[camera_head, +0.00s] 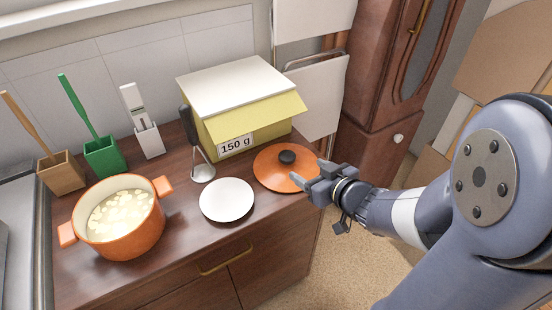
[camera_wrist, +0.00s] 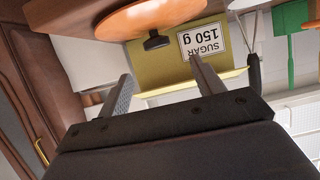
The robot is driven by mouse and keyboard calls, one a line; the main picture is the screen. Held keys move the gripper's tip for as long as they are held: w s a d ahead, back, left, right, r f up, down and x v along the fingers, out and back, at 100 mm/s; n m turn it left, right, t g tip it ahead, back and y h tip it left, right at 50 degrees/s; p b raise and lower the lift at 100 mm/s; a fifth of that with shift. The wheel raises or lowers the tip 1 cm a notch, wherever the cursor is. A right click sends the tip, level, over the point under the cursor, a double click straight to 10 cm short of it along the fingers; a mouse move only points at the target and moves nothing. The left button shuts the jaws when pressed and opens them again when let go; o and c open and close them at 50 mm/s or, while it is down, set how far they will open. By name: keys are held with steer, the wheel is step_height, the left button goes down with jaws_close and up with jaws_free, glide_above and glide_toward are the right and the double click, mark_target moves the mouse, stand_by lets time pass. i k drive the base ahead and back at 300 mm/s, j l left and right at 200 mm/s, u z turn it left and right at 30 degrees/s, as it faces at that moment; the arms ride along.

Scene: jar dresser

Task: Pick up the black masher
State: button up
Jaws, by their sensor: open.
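The black masher (camera_head: 188,128) stands upright on the dresser top, its black handle up and its metal head down, just left of the yellow box. In the wrist view, which is upside down, its black handle (camera_wrist: 254,75) shows right of the fingers. My gripper (camera_head: 314,180) is open and empty over the right edge of the orange lid. It is well to the right of the masher. Both fingers show apart in the wrist view (camera_wrist: 160,92), with nothing between them but the box behind.
A yellow sugar box (camera_head: 255,135) stands behind. An orange lid (camera_head: 270,172) with a black knob and a white plate (camera_head: 227,208) lie in front. An orange pot (camera_head: 125,240) with pale chunks stands left. Brown (camera_head: 62,175), green (camera_head: 104,158) and white (camera_head: 149,141) holders stand at the back left.

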mark_target(202, 174)
steer(key=u, duration=1.25)
